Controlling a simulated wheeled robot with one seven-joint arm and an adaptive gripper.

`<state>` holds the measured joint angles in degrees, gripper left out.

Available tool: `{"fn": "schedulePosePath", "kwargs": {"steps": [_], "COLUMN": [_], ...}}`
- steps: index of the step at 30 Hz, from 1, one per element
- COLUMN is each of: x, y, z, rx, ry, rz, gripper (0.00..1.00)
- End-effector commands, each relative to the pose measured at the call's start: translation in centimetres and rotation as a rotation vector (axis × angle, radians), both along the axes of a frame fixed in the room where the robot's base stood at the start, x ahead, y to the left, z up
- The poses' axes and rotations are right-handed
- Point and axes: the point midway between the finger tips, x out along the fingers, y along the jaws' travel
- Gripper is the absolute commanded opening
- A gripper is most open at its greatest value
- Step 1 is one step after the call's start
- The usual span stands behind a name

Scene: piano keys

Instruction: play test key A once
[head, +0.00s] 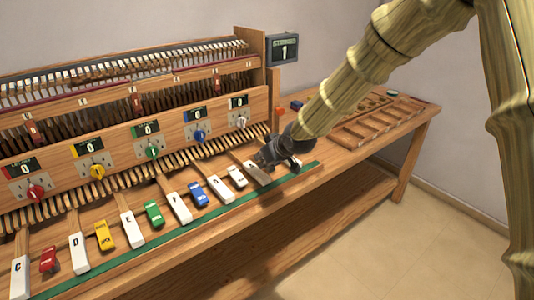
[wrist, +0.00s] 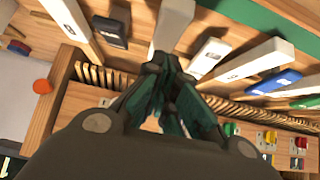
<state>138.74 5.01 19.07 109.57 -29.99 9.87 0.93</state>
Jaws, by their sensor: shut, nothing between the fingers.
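A row of test keys runs along the bench front. The white key (head: 257,172) right of the small white one sits at key A's place in the row. Its letter is not readable, and my gripper hides its back part. My gripper (head: 268,159) is shut and empty, fingertips down at this key. In the wrist view the shut fingers (wrist: 166,63) overlap the same pale key (wrist: 172,28). I cannot tell whether they touch it or whether it is pressed. The white key G (head: 221,189) lies to its left, with the small white key (head: 237,177) between.
A black block (wrist: 110,31) and another white key (wrist: 65,16) flank key A on its other side. A display (head: 283,49) reads 1. Dials with counters at 0 line the panel (head: 120,150). A wooden tray (head: 375,124) lies on the right of the bench.

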Motion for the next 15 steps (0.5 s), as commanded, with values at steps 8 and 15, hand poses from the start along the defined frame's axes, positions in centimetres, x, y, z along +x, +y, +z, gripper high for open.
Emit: {"fn": "schedulePosePath", "kwargs": {"steps": [8,15], "x": [-0.1,0.0], "y": [0.0,0.0], "z": [-2.5,-2.8], "rx": [-0.001,0.000], "ry": [0.001,0.000], "rz": [0.000,0.000], "gripper": [0.00,0.00]}}
